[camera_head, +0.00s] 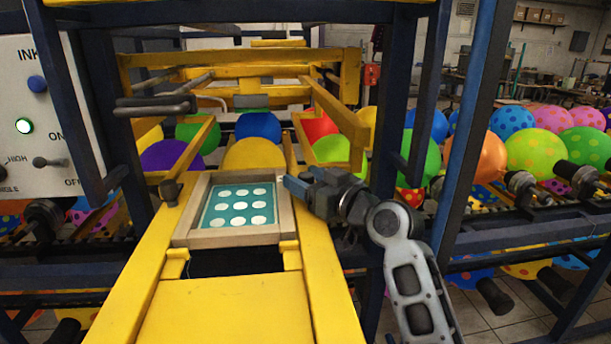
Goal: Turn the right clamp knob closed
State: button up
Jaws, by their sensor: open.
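My gripper (296,186) reaches in from the right, at the right side of the wooden-framed screen (236,238) with teal mesh and white dots. Its fingers point left, beside the frame's upper right part, above the yellow right rail. The jaws are open. I cannot make out the right clamp knob; my gripper covers the place opposite the left clamp knob. I cannot tell whether the fingers are around it or touching it. The dark left clamp knob (171,190) stands on the left rail, beside the frame's upper left corner.
Yellow bars (340,113) rise behind the screen. A dark blue post (402,90) stands close to my arm, with another (480,110) farther right. A control panel (48,115) with a lit green button is at left. Balloons (253,155) fill the back.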

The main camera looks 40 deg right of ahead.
jog(key=shift+w, duration=0.15)
jog(key=shift+c, duration=0.3)
jog(key=c, duration=0.9)
jog(key=shift+o, duration=0.2)
jog(key=y+b, duration=0.1)
jog(key=n+b, duration=0.1)
jog(key=b, duration=0.1)
jog(key=shift+d+f+y+b, duration=0.1)
jog(key=shift+f+y+b, duration=0.2)
jog(key=shift+f+y, duration=0.1)
jog(key=n+y+b, duration=0.2)
jog(key=y+b, duration=0.1)
jog(key=shift+r+g, duration=0.1)
jog(key=shift+g, duration=0.2)
jog(key=shift+r+n+g+y+b, duration=0.25)
jog(key=shift+n+g+y+b, duration=0.15)
jog(key=shift+n+y+b, duration=0.55)
jog(key=shift+p, duration=0.3)
jog(key=o, duration=0.9)
